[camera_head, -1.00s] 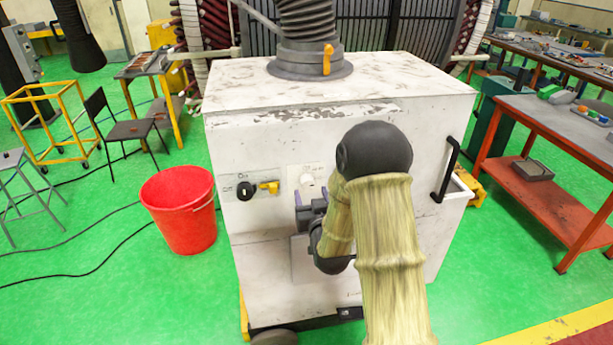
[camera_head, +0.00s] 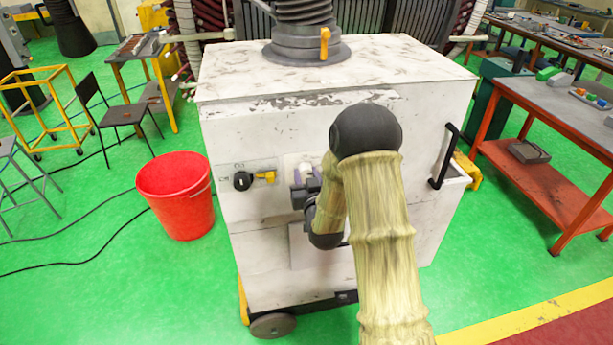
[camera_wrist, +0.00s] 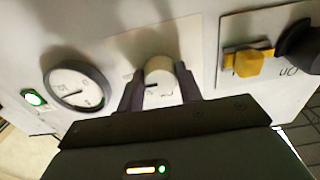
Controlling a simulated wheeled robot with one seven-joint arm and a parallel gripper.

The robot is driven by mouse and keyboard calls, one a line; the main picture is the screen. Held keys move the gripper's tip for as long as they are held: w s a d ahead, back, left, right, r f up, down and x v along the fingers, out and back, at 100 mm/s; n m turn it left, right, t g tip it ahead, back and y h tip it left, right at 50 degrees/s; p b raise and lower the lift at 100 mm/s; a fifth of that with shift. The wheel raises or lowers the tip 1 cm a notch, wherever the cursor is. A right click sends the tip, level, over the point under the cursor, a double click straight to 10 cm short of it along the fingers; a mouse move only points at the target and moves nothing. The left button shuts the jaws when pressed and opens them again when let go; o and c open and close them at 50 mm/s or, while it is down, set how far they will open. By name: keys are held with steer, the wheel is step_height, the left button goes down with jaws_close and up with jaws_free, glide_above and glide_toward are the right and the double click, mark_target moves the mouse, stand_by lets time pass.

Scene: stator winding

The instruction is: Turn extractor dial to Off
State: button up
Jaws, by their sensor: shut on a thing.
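A white round dial (camera_wrist: 160,78) with a dark pointer mark stands on the front panel of a white machine cabinet (camera_head: 262,133). In the wrist view my gripper (camera_wrist: 159,88) has one finger on each side of the dial and is shut on it. In the head view my gripper (camera_head: 306,183) is at the panel, partly covered by my arm, and hides most of the dial. To its left are a black knob (camera_head: 243,181) and a yellow lever (camera_head: 266,177), with small lettering nearby. Around the gripped dial I cannot read any lettering.
In the wrist view a round gauge (camera_wrist: 76,88) and a green light (camera_wrist: 34,98) sit left of the dial; the yellow lever (camera_wrist: 249,63) is on the right. A red bucket (camera_head: 178,197) stands left of the cabinet. A black handle (camera_head: 445,157) projects at its right.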

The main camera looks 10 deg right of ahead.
steer(key=shift+f+n+b, duration=0.15)
steer(key=shift+n+b, duration=0.35)
steer(key=shift+b, duration=0.4)
steer(key=n+b, duration=0.7)
steer(key=b, duration=0.3)
steer(key=shift+f, duration=0.15)
steer(key=n+b, duration=0.4)
steer(key=b, duration=0.1)
steer(key=shift+n, duration=0.3)
steer(key=n+b, duration=0.2)
steer(key=n, duration=0.1)
steer(key=n+b, duration=0.2)
steer(key=shift+r, duration=0.25)
steer(key=shift+n, duration=0.3)
steer(key=o, duration=1)
steer(key=shift+r, duration=0.1)
steer(key=shift+s, duration=0.15)
steer(key=s+b, duration=0.3)
steer(key=s, duration=1.4)
steer(key=shift+s+d, duration=0.1)
